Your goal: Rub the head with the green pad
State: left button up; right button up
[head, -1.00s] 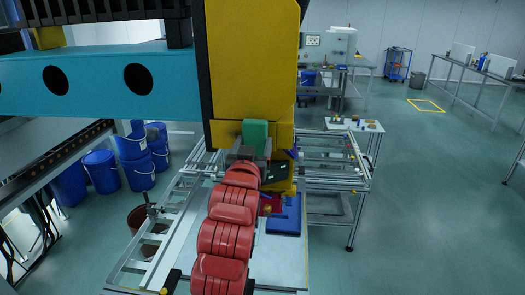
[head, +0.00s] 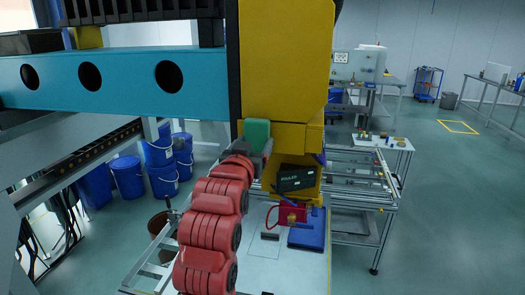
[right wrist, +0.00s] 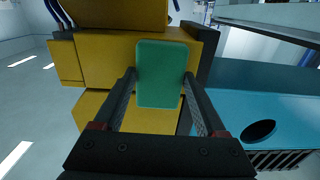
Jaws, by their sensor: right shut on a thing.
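The yellow machine head (head: 285,70) hangs from a blue beam, above a worktable. My right gripper (head: 258,150) is at the end of the red arm and is shut on the green pad (head: 257,133). The pad stands upright at the lower left edge of the head in the head view. In the right wrist view the pad (right wrist: 162,75) is between the two dark fingers, in front of the yellow head (right wrist: 105,62). Whether the pad touches the head cannot be told. My left gripper is not in view.
The blue beam (head: 125,82) with round holes runs left from the head. Blue buckets (head: 160,165) stand at left. Floor at right is open.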

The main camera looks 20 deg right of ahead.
jog(key=shift+w+a+b, duration=0.35)
jog(key=shift+w+a, duration=0.1)
jog(key=shift+a, duration=0.3)
jog(key=shift+s, duration=0.1)
jog(key=shift+v, duration=2.95)
